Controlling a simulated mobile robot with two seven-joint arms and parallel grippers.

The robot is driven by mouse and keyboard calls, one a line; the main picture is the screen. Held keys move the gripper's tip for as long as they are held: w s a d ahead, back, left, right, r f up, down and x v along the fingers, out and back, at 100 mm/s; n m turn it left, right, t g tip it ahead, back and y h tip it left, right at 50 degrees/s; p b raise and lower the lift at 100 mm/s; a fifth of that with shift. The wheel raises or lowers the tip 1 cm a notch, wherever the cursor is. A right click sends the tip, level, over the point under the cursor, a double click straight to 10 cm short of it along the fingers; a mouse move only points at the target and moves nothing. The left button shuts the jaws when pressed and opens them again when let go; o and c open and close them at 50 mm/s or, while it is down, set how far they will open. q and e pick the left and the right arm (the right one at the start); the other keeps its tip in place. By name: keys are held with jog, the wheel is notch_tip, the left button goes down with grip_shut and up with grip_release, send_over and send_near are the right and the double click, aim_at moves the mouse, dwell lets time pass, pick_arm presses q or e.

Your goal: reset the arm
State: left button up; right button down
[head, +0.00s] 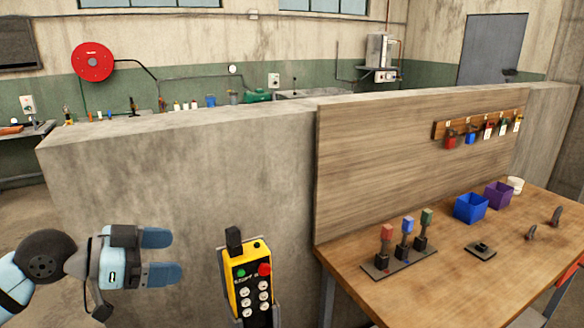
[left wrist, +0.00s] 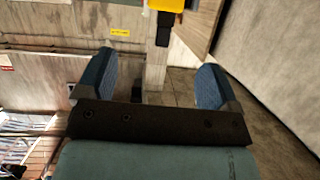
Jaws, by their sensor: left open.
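My left gripper (head: 160,256) is at the lower left of the head view, with its two blue fingers spread apart and nothing between them. It is in front of the low concrete wall, to the left of a yellow control box. In the left wrist view the fingers (left wrist: 160,82) are also wide apart and empty. My right gripper shows in neither view.
The yellow control box (head: 249,283) with buttons is close on the right. A wooden table (head: 440,286) at the right bears a stand with three colored-top items (head: 400,262), a blue bin (head: 470,208) and a purple bin (head: 497,195). The concrete wall (head: 180,190) stands behind.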

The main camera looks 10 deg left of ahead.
pick_arm(q)
notch_tip(320, 180, down, 18)
jog(key=d+n+t+y+p, duration=0.2)
jog(key=n+t+y+p, duration=0.1)
jog(key=n+p, duration=0.15)
jog(key=s+d+f+n+y+p, duration=0.1)
jog(key=s+d+f+n+y, duration=0.1)
jog(key=s+f, duration=0.6)
jog(key=s+d+f+n+y+p, duration=0.1)
jog(key=s+d+f+y, duration=0.2)
jog(key=s+f, duration=0.5)
jog(key=shift+s+f+n, duration=0.25)
jog(key=shift+s+n, duration=0.1)
